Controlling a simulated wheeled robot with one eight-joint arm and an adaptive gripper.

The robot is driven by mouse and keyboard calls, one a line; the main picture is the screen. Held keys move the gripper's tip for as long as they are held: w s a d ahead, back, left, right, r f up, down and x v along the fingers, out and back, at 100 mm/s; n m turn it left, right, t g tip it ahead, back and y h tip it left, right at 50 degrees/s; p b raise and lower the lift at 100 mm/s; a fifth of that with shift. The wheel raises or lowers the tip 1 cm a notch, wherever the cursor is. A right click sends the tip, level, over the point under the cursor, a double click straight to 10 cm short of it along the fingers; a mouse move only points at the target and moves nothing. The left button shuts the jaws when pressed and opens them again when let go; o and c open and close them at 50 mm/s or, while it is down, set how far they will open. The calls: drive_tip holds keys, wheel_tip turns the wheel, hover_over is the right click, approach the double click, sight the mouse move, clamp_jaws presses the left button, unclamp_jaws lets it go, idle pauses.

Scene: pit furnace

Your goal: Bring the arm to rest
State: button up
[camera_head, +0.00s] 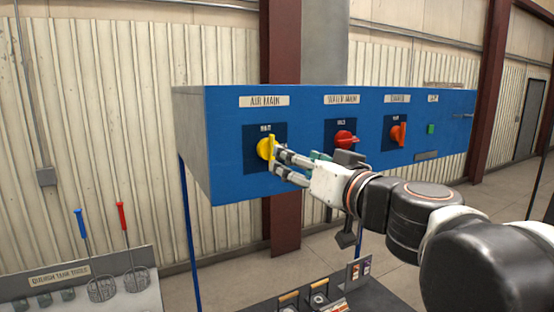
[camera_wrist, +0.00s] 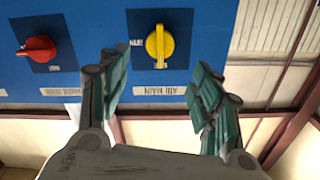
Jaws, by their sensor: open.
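My gripper (camera_head: 280,163) is at the left end of the blue control panel (camera_head: 222,160), close to the yellow AIR MAIN knob (camera_head: 265,148). In the wrist view my gripper (camera_wrist: 160,92) has its two fingers spread wide. The yellow knob (camera_wrist: 160,45) shows beyond and between the fingertips, with no finger seen closed on it. The arm reaches out from the lower right of the head view. Whether a fingertip touches the knob in the head view I cannot tell.
A red WATER MAIN knob (camera_head: 345,139), an orange-red knob (camera_head: 398,134) and a green button (camera_head: 431,128) sit farther right on the panel. A quench tank tools rack (camera_head: 60,278) stands lower left. A dark bench (camera_head: 375,275) with small items lies below.

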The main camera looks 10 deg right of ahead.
drive_tip(key=shift+s+d, duration=0.2)
drive_tip(key=shift+s, duration=0.3)
drive_tip(key=s+a+f+n+g+b, duration=0.1)
drive_tip(key=s+a+f+g+b, duration=0.15)
drive_tip(key=f+b, duration=1.1)
drive_tip(key=s+a+f+n+g+b, duration=0.1)
drive_tip(key=s+f+g+b, duration=0.35)
drive_tip(key=f, duration=1.75)
drive_tip(key=s+d+f+m+g+h+b, duration=0.1)
drive_tip(key=s+d+f+h+b, duration=0.1)
drive_tip(key=f, duration=0.7)
drive_tip(key=s+d+f+m+g+h+b, duration=0.1)
drive_tip(key=s+d+f+b, duration=0.1)
drive_tip(key=d+f+b, duration=0.2)
drive_tip(key=s+d+f+g+h+b, duration=0.1)
drive_tip(key=s+d+f+h+b, duration=0.1)
drive_tip(key=f+b, duration=0.6)
wheel_tip(320, 180, down, 6)
drive_tip(key=shift+s+d+r+m+h, duration=0.1)
drive_tip(key=shift+s+d+m+h, duration=0.25)
drive_tip(key=shift+d, duration=0.45)
